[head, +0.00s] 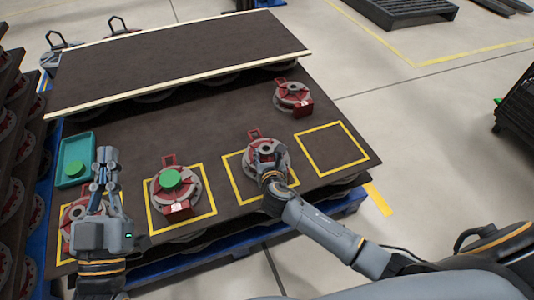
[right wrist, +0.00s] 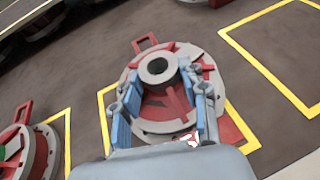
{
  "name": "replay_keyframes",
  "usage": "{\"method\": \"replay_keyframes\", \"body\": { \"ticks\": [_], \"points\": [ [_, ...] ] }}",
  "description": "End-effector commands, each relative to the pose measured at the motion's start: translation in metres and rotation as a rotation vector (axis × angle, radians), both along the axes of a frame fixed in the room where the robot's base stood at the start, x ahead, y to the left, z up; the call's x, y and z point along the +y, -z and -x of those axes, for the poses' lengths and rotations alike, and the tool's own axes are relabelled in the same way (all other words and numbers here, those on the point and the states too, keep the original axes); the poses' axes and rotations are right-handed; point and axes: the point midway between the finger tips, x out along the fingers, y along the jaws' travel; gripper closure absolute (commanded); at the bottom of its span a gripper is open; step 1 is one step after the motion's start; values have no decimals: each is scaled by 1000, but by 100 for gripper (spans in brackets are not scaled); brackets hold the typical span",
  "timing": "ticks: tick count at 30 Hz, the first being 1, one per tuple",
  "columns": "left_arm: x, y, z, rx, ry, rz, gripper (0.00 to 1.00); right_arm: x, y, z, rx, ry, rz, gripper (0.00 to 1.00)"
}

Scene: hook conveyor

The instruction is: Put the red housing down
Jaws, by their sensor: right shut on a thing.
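A red housing with a grey round flange (head: 262,147) is at the third yellow square from the left, covering part of its outline. My right gripper (head: 268,168) is shut on it. In the right wrist view the blue finger pads (right wrist: 160,100) stand on either side of the housing's central grey hub (right wrist: 157,69). I cannot tell whether the housing's underside touches the board. My left gripper (head: 107,165) is over the left of the board, beside the teal tray (head: 64,172), and partly hides another housing (head: 75,213). Its finger gap is unclear.
A housing with a green disc on top (head: 172,187) sits in the second square. Another housing (head: 292,95) stands at the back right. The rightmost yellow square (head: 331,148) is empty. A raised dark board (head: 180,58) with pale edges spans the back.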

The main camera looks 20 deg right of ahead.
Motion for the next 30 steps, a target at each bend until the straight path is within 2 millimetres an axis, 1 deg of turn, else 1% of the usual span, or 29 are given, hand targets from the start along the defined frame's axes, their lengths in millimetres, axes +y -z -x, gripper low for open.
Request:
{"method": "replay_keyframes", "body": {
  "ticks": [1,4,14,15,18,30],
  "points": [
    [0,-3,1,-17,1,5,100,0,-4,-3,-12,-2,0,100],
    [0,-6,3,-35,3,10,100,1,-4,-3,-12,-2,0,100],
    [0,-7,3,-38,3,11,100,1,-3,-2,-11,-2,0,100],
    [0,-7,3,-41,2,12,100,0,3,0,1,0,0,53],
    [0,-7,3,-40,3,12,100,0,3,0,1,0,0,34],
    [-1,-6,2,-28,3,8,100,1,0,2,1,-1,-1,34]
  ]
}}
